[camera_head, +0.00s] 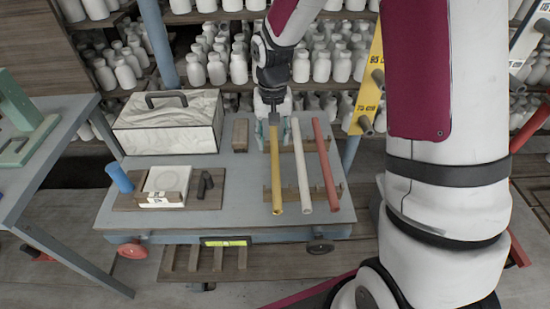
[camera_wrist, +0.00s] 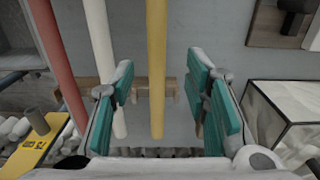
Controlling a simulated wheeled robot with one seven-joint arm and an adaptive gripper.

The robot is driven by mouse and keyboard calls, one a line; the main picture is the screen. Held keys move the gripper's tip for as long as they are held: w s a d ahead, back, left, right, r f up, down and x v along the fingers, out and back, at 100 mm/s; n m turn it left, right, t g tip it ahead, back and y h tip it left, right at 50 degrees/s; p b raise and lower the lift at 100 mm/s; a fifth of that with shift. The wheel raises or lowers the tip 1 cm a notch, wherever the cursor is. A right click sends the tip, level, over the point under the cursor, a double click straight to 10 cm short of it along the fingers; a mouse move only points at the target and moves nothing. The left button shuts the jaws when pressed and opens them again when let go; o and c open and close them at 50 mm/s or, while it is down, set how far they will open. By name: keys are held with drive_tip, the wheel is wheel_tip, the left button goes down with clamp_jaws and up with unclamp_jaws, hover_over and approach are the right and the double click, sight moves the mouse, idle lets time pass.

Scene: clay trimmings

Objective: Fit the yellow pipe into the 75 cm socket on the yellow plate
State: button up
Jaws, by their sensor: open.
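The yellow pipe (camera_head: 277,180) lies on wooden rests on the blue-grey cart, leftmost of three pipes. My gripper (camera_head: 273,134) is over the far part of it, pointing down. In the wrist view the yellow pipe (camera_wrist: 157,60) runs between the open teal fingers of my gripper (camera_wrist: 163,100), with a gap on each side. The yellow plate (camera_head: 367,85) stands tilted behind the cart, with grey sockets on it. The lower socket (camera_head: 366,123) is beside a label that seems to read 75. A plate end with a socket also shows in the wrist view (camera_wrist: 38,143).
The white pipe (camera_head: 301,165) lies close beside, and one finger overlaps it in the wrist view. The red pipe (camera_head: 326,165) is farther right. A lidded box (camera_head: 168,125), a wooden board (camera_head: 207,195) and a blue cylinder (camera_head: 119,176) occupy the cart's left. Shelves of white bottles stand behind.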

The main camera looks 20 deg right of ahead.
sight(275, 156)
drive_tip(key=shift+s+d+f, duration=0.1)
drive_tip(key=shift+s+f, duration=0.05)
drive_tip(key=shift+f, duration=1.45)
drive_tip(key=shift+s+d+f, duration=0.1)
drive_tip(key=shift+f, duration=1.45)
clamp_jaws()
